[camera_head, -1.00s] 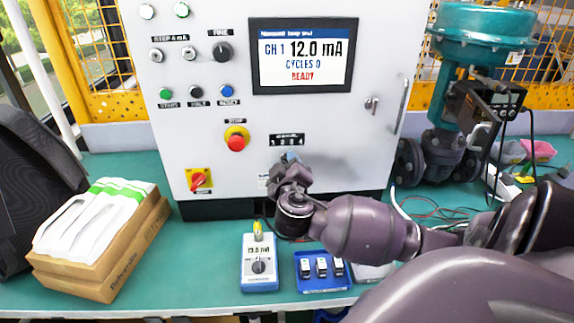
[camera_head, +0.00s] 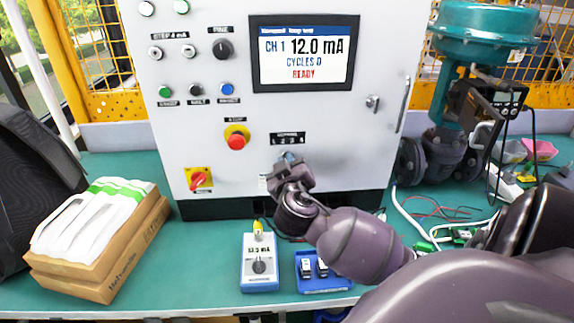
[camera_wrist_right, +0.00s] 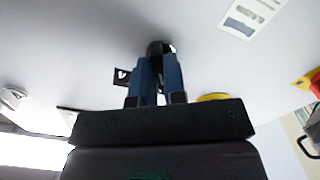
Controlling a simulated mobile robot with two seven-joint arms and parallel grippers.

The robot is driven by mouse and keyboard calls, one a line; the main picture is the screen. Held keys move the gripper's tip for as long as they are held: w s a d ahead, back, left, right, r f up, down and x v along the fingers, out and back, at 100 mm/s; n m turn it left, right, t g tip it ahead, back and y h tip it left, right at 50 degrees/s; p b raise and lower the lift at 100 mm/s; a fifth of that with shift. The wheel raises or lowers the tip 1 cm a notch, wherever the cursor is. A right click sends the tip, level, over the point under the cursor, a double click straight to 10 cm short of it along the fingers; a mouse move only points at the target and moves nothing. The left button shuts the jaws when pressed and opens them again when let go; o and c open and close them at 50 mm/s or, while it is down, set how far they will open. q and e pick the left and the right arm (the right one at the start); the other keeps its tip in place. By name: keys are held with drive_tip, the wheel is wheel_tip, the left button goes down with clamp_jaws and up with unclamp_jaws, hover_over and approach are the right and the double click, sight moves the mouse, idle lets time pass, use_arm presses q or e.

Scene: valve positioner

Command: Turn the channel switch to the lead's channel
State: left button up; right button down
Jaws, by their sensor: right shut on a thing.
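The control cabinet (camera_head: 330,120) stands at the back of the bench. Its screen (camera_head: 304,54) reads CH 1, 12.0 mA, CYCLES 0, READY. My right gripper (camera_head: 289,158) is at the lower cabinet face, just below a dark label plate (camera_head: 288,138). In the right wrist view, its blue fingers (camera_wrist_right: 156,80) are shut on a small black knob (camera_wrist_right: 158,48) that looks like the channel switch. The fingers hide most of the knob, so its pointing direction does not show. My left gripper is not in view.
A red emergency button (camera_head: 236,141) and a red-yellow rotary switch (camera_head: 199,179) are left of the gripper. A handheld meter (camera_head: 260,270) and blue tray (camera_head: 325,285) lie below. A box (camera_head: 95,250) stands left; a teal valve (camera_head: 450,110) stands right, with loose cables.

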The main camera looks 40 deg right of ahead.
use_arm(q)
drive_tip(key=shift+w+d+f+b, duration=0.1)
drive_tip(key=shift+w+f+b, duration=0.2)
drive_tip(key=shift+b, duration=0.35)
use_arm(e)
drive_tip(key=shift+m, duration=4.4)
drive_tip(key=shift+d, duration=0.1)
drive_tip(key=c, duration=1.2)
unclamp_jaws()
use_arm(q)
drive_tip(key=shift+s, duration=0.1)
use_arm(e)
drive_tip(key=shift+s, duration=0.15)
